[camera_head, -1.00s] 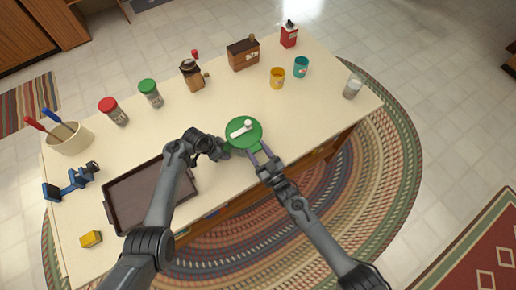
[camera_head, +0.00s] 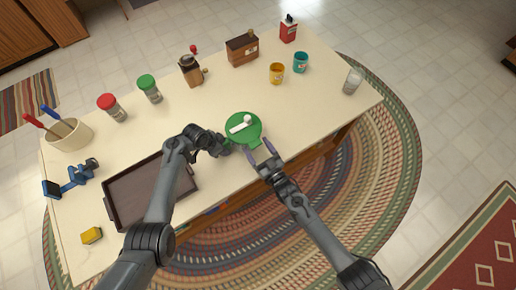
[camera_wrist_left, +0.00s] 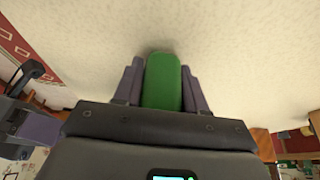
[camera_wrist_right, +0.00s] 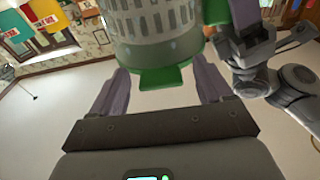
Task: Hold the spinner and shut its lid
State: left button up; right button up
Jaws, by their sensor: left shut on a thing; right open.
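The spinner shows from above in the head view as a round green lid (camera_head: 238,136) with a white crank (camera_head: 240,124) and a green tab at its front edge. Its slotted pale body (camera_wrist_right: 158,18) shows in the right wrist view, with a green tab (camera_wrist_right: 165,78) below. My left gripper (camera_head: 223,149) is shut on the spinner's green handle (camera_wrist_left: 162,82), at its left side. My right gripper (camera_head: 258,152) is open and empty in front of the spinner, its fingers spread on either side of the tab. I cannot tell whether the lid is fully shut.
A yellow cup (camera_head: 277,74), a teal cup (camera_head: 300,62) and a glass (camera_head: 352,82) stand at the back right. Jars and a coffee grinder (camera_head: 191,71) line the back. The table is clear right of the spinner.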

jog(key=v, duration=1.2)
pick_arm(q)
jog(key=o, duration=1.1)
jog(key=shift+r, duration=0.1)
